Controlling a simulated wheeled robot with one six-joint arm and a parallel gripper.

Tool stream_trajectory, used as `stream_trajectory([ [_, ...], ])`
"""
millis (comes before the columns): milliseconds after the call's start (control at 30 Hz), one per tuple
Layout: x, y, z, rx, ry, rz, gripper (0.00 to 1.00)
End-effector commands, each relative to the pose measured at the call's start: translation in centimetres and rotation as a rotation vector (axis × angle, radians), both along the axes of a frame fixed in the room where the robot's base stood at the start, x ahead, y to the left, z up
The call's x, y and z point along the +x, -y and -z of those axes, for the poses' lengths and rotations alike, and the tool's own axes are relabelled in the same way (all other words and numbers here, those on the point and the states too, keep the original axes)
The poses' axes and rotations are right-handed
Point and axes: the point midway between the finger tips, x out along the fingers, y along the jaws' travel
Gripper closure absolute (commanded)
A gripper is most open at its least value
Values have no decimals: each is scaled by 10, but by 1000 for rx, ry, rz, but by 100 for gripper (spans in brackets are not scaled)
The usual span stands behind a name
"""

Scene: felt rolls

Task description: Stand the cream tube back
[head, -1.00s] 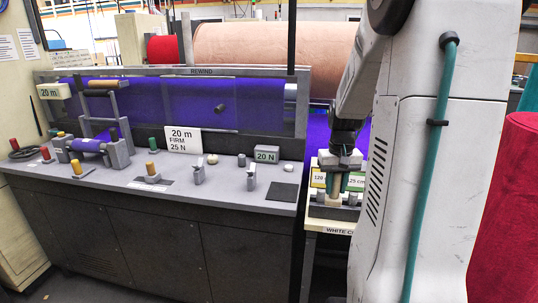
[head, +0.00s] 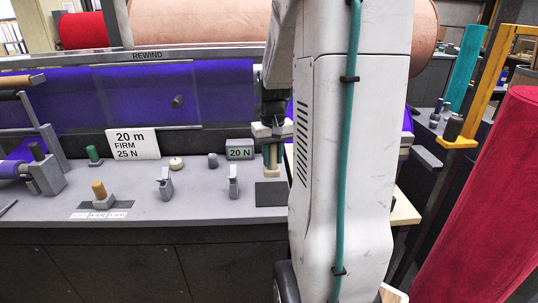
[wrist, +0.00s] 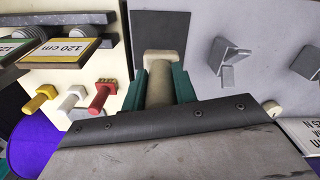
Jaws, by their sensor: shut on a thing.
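The cream tube (wrist: 160,82) is held between the teal fingers of my gripper (wrist: 159,92) in the wrist view, with its wider end pointing away from the wrist. In the head view my gripper (head: 271,148) points down at the right end of the grey console top, and the tube (head: 272,156) shows between its fingers, roughly upright. A dark square pad (head: 270,194) lies on the console just below and in front of it. The pad (wrist: 160,30) also shows beyond the tube's end in the wrist view. Whether the tube touches anything is unclear.
A 20 N block (head: 239,149) stands just left of my gripper. Small grey brackets (head: 233,182) and a 20 m card (head: 133,143) are further left. In the wrist view, yellow, white and red (wrist: 102,97) pegs stand on a cream surface. A red roll (head: 482,200) is at right.

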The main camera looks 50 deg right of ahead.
Motion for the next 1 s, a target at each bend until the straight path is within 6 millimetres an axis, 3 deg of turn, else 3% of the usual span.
stream_trajectory([
  [200, -3, -2, 1, 1, -1, 1, 100],
  [700, -3, -1, 50, 1, -1, 2, 100],
  [1000, -3, -1, 60, -1, 1, 2, 100],
])
